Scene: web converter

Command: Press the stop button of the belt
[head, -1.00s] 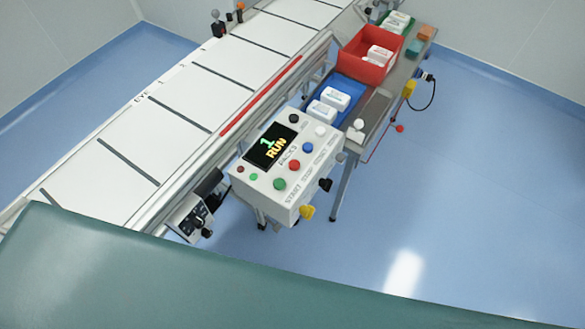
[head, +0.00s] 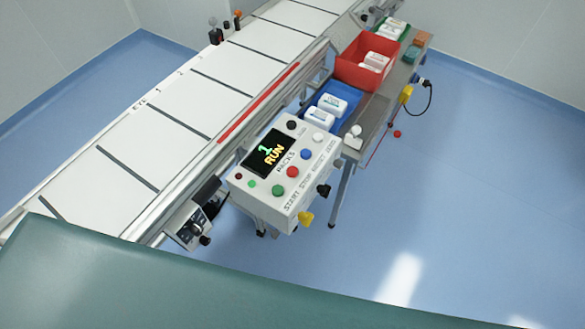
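The control box (head: 270,205) is white and stands beside the belt (head: 125,125). Its dark display (head: 270,153) reads "1" in green and "RUN" in yellow. A row of buttons runs along its sloping top above the printed words START, STOP and others. The red stop button (head: 292,172) sits between a green button (head: 278,190) and a blue button (head: 306,154). A white button (head: 318,138) ends the row. Nothing covers the red button. Neither of my grippers is in view.
A side table holds a blue tray (head: 322,122) and a red bin (head: 350,74), both with white packs. Yellow (head: 306,219) and black (head: 323,190) knobs stick out from the box's front. Blue floor (head: 465,195) is open to the right.

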